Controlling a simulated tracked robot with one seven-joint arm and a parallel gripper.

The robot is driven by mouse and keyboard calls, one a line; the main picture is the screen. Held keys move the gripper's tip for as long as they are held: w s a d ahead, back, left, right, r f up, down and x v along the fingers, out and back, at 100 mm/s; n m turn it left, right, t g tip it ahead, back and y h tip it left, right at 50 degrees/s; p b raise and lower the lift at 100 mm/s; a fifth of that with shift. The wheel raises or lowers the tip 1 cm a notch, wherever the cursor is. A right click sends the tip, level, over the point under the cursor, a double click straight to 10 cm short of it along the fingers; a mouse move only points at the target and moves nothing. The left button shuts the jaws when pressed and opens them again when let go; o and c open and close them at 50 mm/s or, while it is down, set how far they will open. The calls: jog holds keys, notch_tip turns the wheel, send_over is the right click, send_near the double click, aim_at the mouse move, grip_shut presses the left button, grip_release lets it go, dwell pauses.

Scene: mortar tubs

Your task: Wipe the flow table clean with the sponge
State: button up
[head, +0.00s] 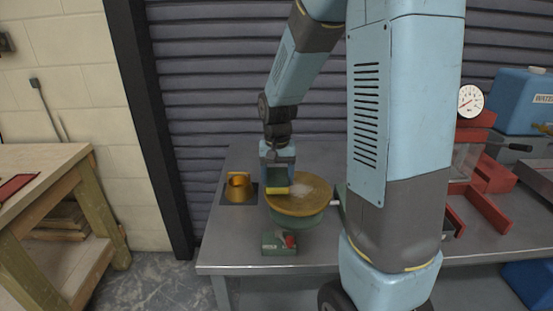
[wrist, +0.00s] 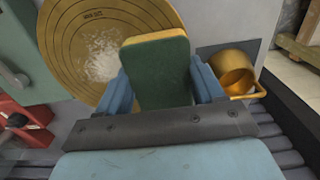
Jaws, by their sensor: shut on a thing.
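My gripper (wrist: 165,88) is shut on the sponge (wrist: 157,72), which has a dark green face and a yellow layer along its edge. In the head view the sponge (head: 277,189) is at the left part of the round brass-coloured flow table (head: 312,202); I cannot tell whether it touches the top. The flow table also shows in the wrist view (wrist: 62,62), with ring markings and a whitish smear (wrist: 101,58) near its middle. In the head view the smear (head: 300,189) lies just right of the sponge. The gripper in the head view (head: 277,172) points down.
A brass cup-shaped mould (head: 239,187) with a handle stands on a dark mat left of the flow table. A red machine with a dial gauge (head: 470,101) and a blue water container (head: 524,100) are at the right. A wooden bench (head: 75,165) stands far left.

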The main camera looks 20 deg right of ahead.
jog(key=shift+d+r, duration=0.15)
jog(key=shift+r, duration=3.3)
